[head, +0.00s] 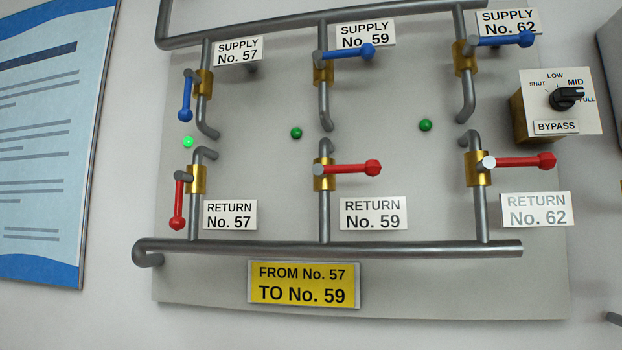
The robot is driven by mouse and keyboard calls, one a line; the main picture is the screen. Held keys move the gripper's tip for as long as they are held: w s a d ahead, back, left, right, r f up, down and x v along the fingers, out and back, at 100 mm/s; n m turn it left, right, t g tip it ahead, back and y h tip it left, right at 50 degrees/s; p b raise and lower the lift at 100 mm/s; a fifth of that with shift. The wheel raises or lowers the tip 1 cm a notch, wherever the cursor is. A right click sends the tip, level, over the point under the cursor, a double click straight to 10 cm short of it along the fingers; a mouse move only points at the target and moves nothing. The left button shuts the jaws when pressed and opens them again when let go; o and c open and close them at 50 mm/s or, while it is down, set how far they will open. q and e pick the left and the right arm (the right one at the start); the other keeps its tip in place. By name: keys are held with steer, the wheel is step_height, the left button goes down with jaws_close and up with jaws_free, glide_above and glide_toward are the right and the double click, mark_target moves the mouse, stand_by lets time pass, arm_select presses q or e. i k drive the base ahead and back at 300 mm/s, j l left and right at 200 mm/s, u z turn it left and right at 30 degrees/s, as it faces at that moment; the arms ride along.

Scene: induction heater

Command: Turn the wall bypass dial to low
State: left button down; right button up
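The bypass dial (564,98) is a black knob on a white plate (590,122), fixed to a brass-coloured box (519,118) on the wall at the right of the head view. The plate is marked SHUT, LOW, MID and FULL, running from left over the top to the right, with a BYPASS label (556,127) below. The knob's handle points right, close to the MID and FULL marks; I cannot tell exactly which it is set to. LOW is at the top, above the knob. Neither of my grippers is in view.
Left of the dial, a grey panel carries pipes with blue-handled supply valves (348,52) and red-handled return valves (347,169). The No. 62 blue handle (505,41) and red handle (520,162) reach near the dial. A grey box (611,55) stands at the right edge.

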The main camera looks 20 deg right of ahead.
mark_target(562, 99)
steer(key=z, duration=1.85)
